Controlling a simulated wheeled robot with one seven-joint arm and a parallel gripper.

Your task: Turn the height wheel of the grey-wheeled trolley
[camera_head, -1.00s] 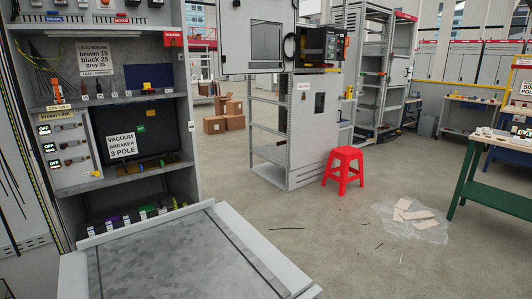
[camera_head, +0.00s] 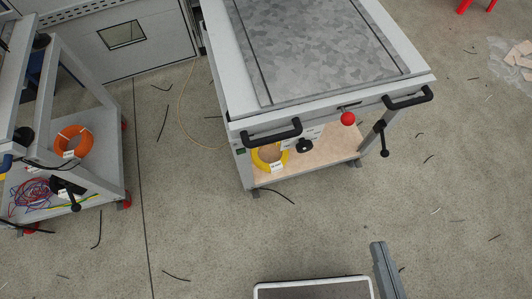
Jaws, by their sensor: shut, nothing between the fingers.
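The trolley (camera_head: 320,50) with a mottled grey top stands at upper centre. A grey caster (camera_head: 253,193) shows under its front left corner. Its front has two black handles and a red ball knob (camera_head: 348,118). A small black knob-like part (camera_head: 304,146) sits below the front edge. A black crank with a hanging grip (camera_head: 381,138) is at the right front. Which of these two black parts is the height wheel I cannot tell for sure. My gripper is not in view.
A second trolley (camera_head: 110,150) with red wheels stands at the left, carrying an orange coil (camera_head: 73,141). A yellow coil (camera_head: 268,158) lies on the centre trolley's lower shelf. The floor in front is open, with thin cable scraps. A cabinet (camera_head: 120,40) stands behind.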

